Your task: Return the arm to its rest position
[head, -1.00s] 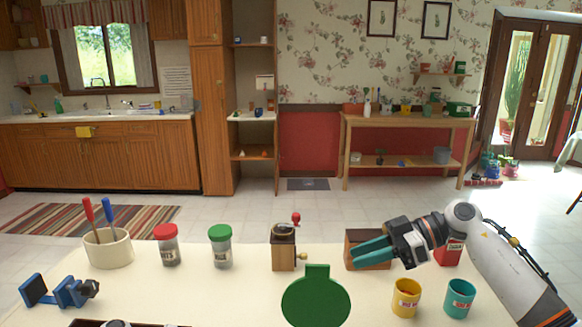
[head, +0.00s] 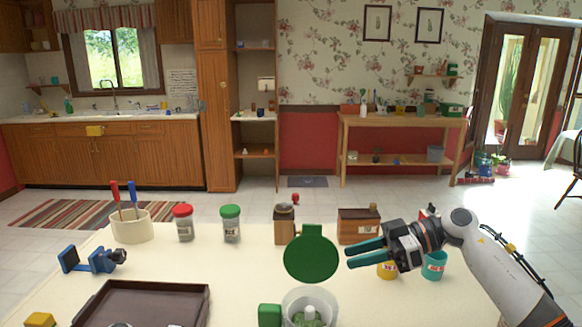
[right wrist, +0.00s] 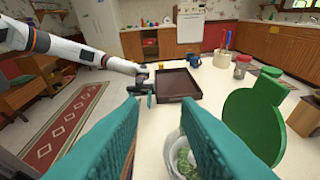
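My right gripper (head: 348,256) hangs over the right half of the table in the head view, its teal fingers pointing left. In the right wrist view its fingers (right wrist: 165,105) stand wide apart with nothing between them. My left arm shows at the left of the right wrist view, its dark gripper (right wrist: 142,88) beside the brown tray; whether it is open is too small to tell. A round green lid (head: 310,260) stands upright behind a clear container (head: 307,300) with green contents, left of the right fingers.
A wooden box (head: 358,226) stands behind my right gripper. A yellow cup (head: 387,271) and a teal cup (head: 434,266) stand close to its wrist. A grinder (head: 284,228), two jars (head: 184,225), a crock (head: 132,229) and a brown tray (head: 150,288) are farther left.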

